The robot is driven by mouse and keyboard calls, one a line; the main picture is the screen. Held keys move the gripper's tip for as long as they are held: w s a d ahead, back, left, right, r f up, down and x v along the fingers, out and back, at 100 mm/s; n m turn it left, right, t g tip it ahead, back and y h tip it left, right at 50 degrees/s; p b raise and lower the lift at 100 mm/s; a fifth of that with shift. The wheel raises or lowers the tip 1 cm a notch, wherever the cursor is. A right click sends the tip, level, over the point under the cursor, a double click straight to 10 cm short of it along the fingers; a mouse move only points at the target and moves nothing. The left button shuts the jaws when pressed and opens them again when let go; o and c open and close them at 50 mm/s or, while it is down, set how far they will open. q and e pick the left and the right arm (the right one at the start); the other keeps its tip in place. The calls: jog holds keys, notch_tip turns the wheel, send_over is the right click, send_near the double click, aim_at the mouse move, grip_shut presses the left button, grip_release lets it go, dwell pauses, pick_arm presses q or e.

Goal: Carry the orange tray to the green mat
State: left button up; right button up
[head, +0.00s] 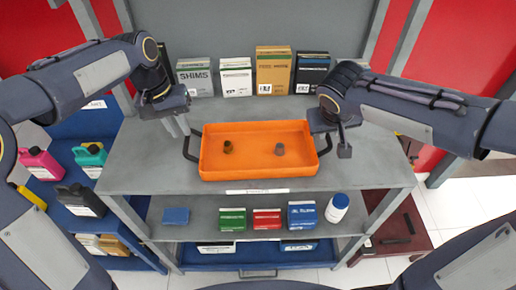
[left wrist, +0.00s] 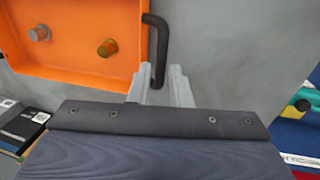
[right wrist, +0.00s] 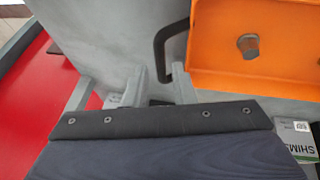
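The orange tray (head: 257,170) lies on the grey workbench top, with a dark handle at each end and two small cylinders inside, one brown (head: 228,147) and one grey (head: 279,149). My left gripper (head: 180,130) is at the tray's left handle (head: 188,148). In the left wrist view its fingers (left wrist: 158,80) stand a little apart, one on either side of the handle; contact is not clear. My right gripper (head: 331,146) is at the right handle. In the right wrist view its fingers (right wrist: 130,75) are wide apart, with the handle (right wrist: 160,52) nearer one finger. No green mat shows.
Several boxes (head: 273,72) stand along the back of the bench. A lower shelf (head: 190,228) holds small boxes and a white-blue bottle (head: 337,208). A blue shelf with jugs (head: 40,162) is at the left. Bench top is clear in front of the tray.

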aim_at(186, 141)
pick_arm(q)
jog(key=shift+a, duration=0.2)
pick_arm(e)
jog(key=shift+a, duration=0.15)
